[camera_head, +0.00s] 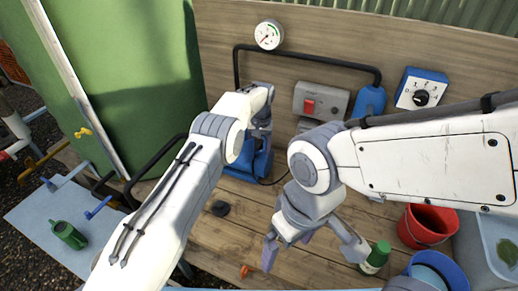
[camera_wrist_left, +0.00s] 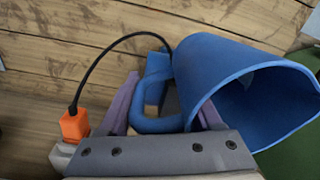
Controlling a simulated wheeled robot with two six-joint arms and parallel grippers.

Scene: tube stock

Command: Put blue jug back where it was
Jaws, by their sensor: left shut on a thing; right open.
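The blue jug (camera_wrist_left: 245,85) fills the right of the left wrist view, tilted, its open mouth facing lower right. Its looped handle (camera_wrist_left: 150,122) lies between the purple fingers of my left gripper (camera_wrist_left: 165,108), which is shut on it. In the head view my left gripper (camera_head: 262,130) is at the back of the bench, partly hidden by its own arm. Blue shapes (camera_head: 252,166) show just below it; I cannot tell there which part is the jug. My right gripper (camera_head: 313,248) is open and empty over the front middle of the bench.
A grey box with a red switch (camera_head: 309,105), a gauge (camera_head: 269,35) and a blue dial box (camera_head: 422,90) are on the back wall. A green-capped bottle (camera_head: 375,258), red bucket (camera_head: 428,226) and blue bucket (camera_head: 440,268) stand right. A black puck (camera_head: 220,208) lies left of centre.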

